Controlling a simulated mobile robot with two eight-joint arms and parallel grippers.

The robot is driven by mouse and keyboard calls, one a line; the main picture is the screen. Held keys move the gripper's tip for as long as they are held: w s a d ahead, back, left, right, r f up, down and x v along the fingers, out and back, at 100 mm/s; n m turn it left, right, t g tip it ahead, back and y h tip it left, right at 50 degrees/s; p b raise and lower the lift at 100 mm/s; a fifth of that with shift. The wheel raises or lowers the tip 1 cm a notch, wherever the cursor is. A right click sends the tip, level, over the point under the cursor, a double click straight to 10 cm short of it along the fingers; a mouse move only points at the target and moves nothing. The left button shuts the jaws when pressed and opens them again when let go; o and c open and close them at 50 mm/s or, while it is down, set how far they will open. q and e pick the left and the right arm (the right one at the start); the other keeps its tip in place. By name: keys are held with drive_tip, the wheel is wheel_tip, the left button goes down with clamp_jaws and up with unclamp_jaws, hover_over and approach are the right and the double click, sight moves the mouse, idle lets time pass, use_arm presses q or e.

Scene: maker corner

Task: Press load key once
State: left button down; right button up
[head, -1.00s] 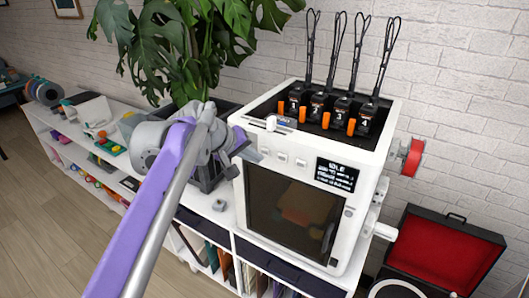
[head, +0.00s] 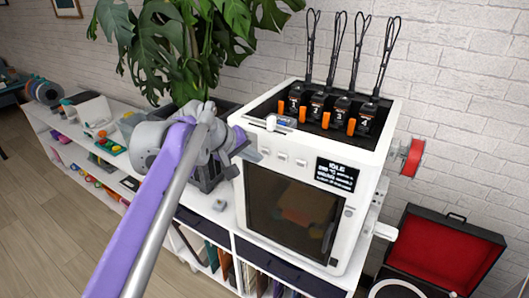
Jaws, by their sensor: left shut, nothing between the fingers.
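A white printer-like machine (head: 244,205) stands on the white shelf unit. Its upper front edge has a row of small pale keys. A middle key (head: 281,158) and a right key (head: 300,162) show clearly; their labels are too small to read. The dark display (head: 337,174) right of the keys reads IDLE. My left gripper (head: 255,155) is shut and empty, its tip at the left end of the key row. It hides that part of the front, and I cannot tell whether it touches a key. My right gripper is out of view.
Several numbered black modules with orange tabs (head: 351,127) and tall cable loops sit in the machine's top. A red spool (head: 411,158) is on its right side. A large-leaved plant (head: 180,50) stands behind my left arm. An open red-lined case (head: 445,250) lies at right.

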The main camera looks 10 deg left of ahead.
use_arm(q)
drive_tip(key=shift+w, duration=0.1)
idle(0.7)
drive_tip(key=shift+w+d, duration=0.15)
drive_tip(key=shift+w, duration=0.2)
drive_tip(key=shift+w+d+p, duration=0.15)
drive_tip(key=shift+w+p, duration=0.15)
drive_tip(key=shift+p, duration=0.05)
idle(0.7)
drive_tip(key=shift+s+a, duration=0.3)
drive_tip(key=shift+s, duration=0.45)
drive_tip(key=shift+s, duration=0.1)
drive_tip(key=shift+s+a, duration=0.3)
drive_tip(key=shift+s, duration=0.45)
drive_tip(key=shift+s+a, duration=0.25)
drive_tip(key=shift+s, duration=0.5)
drive_tip(key=shift+s+a, duration=0.3)
drive_tip(key=shift+s, duration=0.45)
